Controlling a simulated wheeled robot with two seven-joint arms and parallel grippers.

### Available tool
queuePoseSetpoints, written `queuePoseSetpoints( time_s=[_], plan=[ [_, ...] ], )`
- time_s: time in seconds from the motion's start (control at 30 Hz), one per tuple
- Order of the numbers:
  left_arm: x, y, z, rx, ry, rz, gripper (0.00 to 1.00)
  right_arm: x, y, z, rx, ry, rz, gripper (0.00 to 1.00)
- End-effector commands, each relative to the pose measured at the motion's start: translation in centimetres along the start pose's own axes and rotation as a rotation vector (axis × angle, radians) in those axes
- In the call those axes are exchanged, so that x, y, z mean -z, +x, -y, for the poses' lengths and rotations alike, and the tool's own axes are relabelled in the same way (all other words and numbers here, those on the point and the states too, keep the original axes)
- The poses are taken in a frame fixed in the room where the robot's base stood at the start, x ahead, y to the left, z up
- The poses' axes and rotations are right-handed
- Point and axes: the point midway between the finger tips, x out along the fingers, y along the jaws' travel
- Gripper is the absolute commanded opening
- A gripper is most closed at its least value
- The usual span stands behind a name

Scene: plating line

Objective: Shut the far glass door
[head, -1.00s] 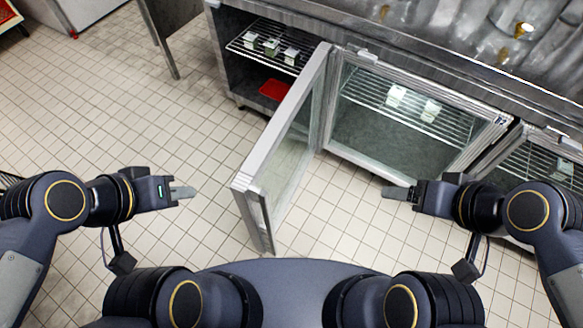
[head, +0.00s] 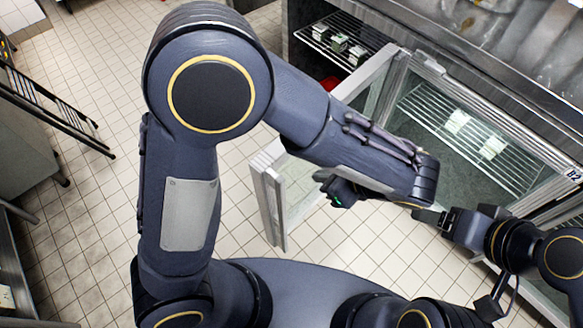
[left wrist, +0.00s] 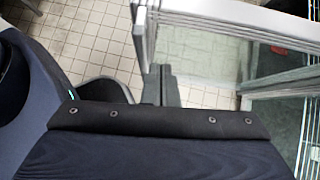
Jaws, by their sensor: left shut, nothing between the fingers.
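The far glass door (head: 268,205), a pale metal frame with clear glass, stands open and sticks out from the cabinet into the aisle. My left arm crosses in front of it and hides its middle and upper part. My left gripper (head: 321,177) is on the right side of this door, low beside its glass, with its fingers together and empty. The left wrist view shows the left fingers (left wrist: 163,85) near the door's free edge (left wrist: 145,35); I cannot tell whether they touch. My right gripper (head: 420,213) is farther right, before the neighbouring door; its opening is unclear.
The far bay is open, with a wire shelf (head: 325,40) holding small containers. The neighbouring glass door (head: 440,150), marked B2, is shut. A steel counter (head: 500,75) runs above. A dark rack (head: 55,105) stands at the left. Tiled floor (head: 105,190) is clear left of my arm.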

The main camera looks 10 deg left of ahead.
Motion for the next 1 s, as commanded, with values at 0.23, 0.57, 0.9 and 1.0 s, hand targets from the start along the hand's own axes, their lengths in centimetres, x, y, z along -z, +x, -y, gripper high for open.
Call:
queuePoseSetpoints(
  time_s=[0.23,0.57,0.9,1.0],
  plan=[
    [1.2,1.0,0.5,0.025,0.056,0.042,0.00,-0.1,0.2,-0.1,0.000,0.000,0.000,0.76],
    [0.9,7.7,0.5,0.020,0.055,0.040,0.00,-0.4,0.8,-0.3,0.000,0.000,0.000,0.76],
    [-1.5,11.9,0.8,0.022,0.051,0.038,0.00,-0.3,0.6,-0.3,0.000,0.000,0.000,0.76],
    [-2.0,12.3,0.8,0.023,0.052,0.039,0.00,-0.3,0.6,-0.3,0.000,0.000,0.000,0.76]
  ],
)
